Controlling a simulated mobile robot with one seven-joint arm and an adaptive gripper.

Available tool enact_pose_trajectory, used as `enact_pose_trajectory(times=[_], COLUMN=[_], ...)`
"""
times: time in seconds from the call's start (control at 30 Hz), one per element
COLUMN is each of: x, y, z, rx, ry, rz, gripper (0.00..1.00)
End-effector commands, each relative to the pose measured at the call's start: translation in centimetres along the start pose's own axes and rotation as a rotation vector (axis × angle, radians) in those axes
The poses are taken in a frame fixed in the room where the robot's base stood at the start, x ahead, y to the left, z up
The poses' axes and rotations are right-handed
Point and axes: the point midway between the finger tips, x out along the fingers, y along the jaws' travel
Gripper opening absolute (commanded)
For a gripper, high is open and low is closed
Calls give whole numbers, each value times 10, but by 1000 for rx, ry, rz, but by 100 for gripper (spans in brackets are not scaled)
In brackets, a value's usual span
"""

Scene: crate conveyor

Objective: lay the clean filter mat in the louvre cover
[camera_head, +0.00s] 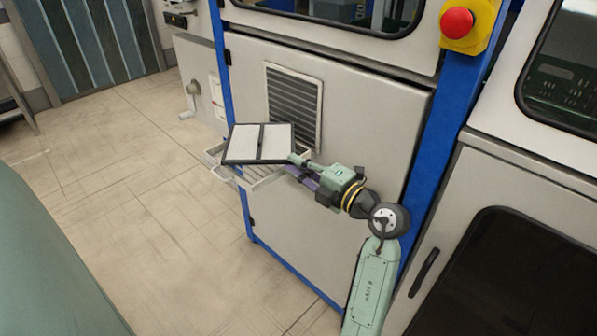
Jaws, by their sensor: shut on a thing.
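The filter mat (243,143) is a flat white panel with a dark frame and a dark bar across its middle. My gripper (297,163) is shut on its right edge and holds it roughly level. The louvre cover (262,181) is a light, slatted, tray-like piece that juts out from the cabinet front, below the mat. The mat hides much of the cover's inside. I cannot tell whether the mat touches the cover's rim.
A louvred vent opening (294,105) sits in the cabinet door (352,120) just behind the mat. A blue post (421,150) and a red stop button (457,22) are to the right. Open tiled floor (130,180) lies to the left.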

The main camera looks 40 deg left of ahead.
Motion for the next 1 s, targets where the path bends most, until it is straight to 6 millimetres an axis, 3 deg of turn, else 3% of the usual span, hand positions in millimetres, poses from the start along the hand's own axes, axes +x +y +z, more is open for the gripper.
enact_pose_trajectory(times=[0.03,0.17,0.53,0.57,0.8,1.0], x=[0,-1,-1,-1,-1,-1], y=[-11,-24,-29,-29,-28,-28], z=[-1,-1,-1,-1,-1,-1], rx=[8,5,3,2,2,2], ry=[0,0,-1,-1,-1,-1], rz=[-5,-4,-4,-4,-4,-3], gripper=[0,0,0,10,26,29])
